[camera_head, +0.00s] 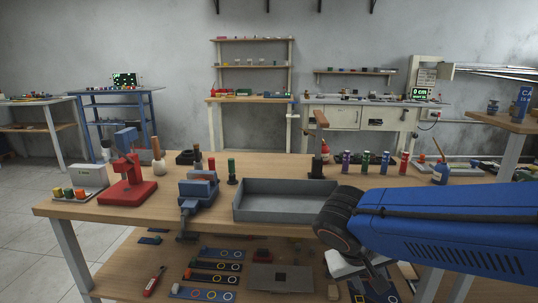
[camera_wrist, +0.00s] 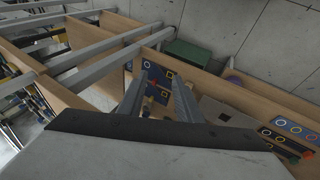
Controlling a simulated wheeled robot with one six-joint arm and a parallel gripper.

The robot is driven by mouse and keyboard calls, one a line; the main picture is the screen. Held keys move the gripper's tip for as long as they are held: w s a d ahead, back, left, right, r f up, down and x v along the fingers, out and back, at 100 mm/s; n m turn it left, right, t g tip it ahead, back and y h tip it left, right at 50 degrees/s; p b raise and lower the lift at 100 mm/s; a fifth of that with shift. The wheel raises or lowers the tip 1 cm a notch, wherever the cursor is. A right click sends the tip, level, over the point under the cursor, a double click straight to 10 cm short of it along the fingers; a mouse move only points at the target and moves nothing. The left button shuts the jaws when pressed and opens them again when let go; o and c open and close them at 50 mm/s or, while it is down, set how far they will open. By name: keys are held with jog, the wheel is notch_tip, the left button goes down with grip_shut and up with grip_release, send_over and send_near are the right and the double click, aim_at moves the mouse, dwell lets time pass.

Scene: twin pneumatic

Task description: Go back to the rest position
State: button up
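My gripper (camera_wrist: 157,84) shows in the wrist view as two grey fingers standing apart, with nothing between them. In the head view my blue arm reaches in from the right, in front of the wooden workbench (camera_head: 190,220). My gripper (camera_head: 372,280) hangs at the bench's front edge, low at the right, partly hidden by the arm and hard to make out there. In the wrist view the fingers point toward wooden shelf boards and dark panels with coloured rings (camera_wrist: 158,92).
On the bench stand a red press (camera_head: 128,190), a blue vise (camera_head: 200,190), a grey tray (camera_head: 285,214) and several coloured cylinders (camera_head: 365,162). A lower shelf holds ring-marked panels (camera_head: 215,266) and a grey plate (camera_head: 280,278). Grey floor (camera_head: 20,225) is open at left.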

jog(key=s+d+t+y, duration=0.1)
jog(key=s+d+y, duration=0.4)
jog(key=s, duration=0.3)
jog(key=shift+s+d+t, duration=0.15)
jog(key=shift+d+t, duration=0.25)
